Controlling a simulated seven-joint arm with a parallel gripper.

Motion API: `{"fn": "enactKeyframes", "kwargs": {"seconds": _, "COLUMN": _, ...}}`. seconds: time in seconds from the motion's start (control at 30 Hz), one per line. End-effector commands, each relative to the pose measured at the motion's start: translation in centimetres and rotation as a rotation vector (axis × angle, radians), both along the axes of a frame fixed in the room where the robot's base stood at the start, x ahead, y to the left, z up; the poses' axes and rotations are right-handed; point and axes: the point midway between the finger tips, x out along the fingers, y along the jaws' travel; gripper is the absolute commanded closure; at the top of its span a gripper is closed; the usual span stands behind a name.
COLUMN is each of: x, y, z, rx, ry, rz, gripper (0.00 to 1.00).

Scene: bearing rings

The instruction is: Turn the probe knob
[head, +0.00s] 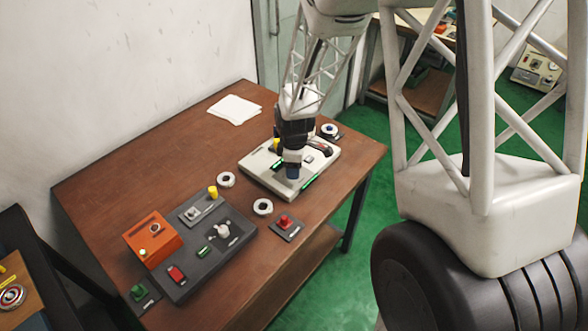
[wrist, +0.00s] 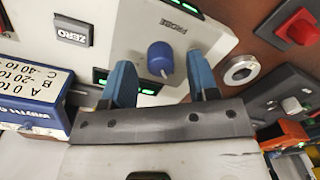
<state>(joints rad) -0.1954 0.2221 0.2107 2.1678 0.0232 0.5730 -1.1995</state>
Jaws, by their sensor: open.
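The probe knob (wrist: 160,58) is a small blue knob under the word PROBE on a pale instrument panel (wrist: 205,30). In the wrist view my gripper (wrist: 159,64) is open, with one blue finger to each side of the knob. I cannot tell whether either finger touches it or how far down they reach. In the head view my gripper (head: 292,171) is over the front part of the pale panel (head: 255,163), and the knob is hidden there.
A ZERO button (wrist: 73,31) and green lights share the panel. A blue labelled box (wrist: 38,95) is at its left. Bearing rings (head: 263,207) and a red button (head: 285,220) lie nearby on the brown table (head: 130,185). A dark control panel (head: 205,245) stands further left.

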Motion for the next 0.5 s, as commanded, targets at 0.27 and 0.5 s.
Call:
{"fn": "enactKeyframes", "kwargs": {"seconds": 0.27, "x": -0.04, "y": 0.01, "z": -1.33, "rx": 0.000, "ry": -0.001, "rz": 0.000, "gripper": 0.45}}
{"fn": "enactKeyframes", "kwargs": {"seconds": 0.5, "x": -0.05, "y": 0.01, "z": -1.41, "rx": 0.000, "ry": -0.001, "rz": 0.000, "gripper": 0.45}}
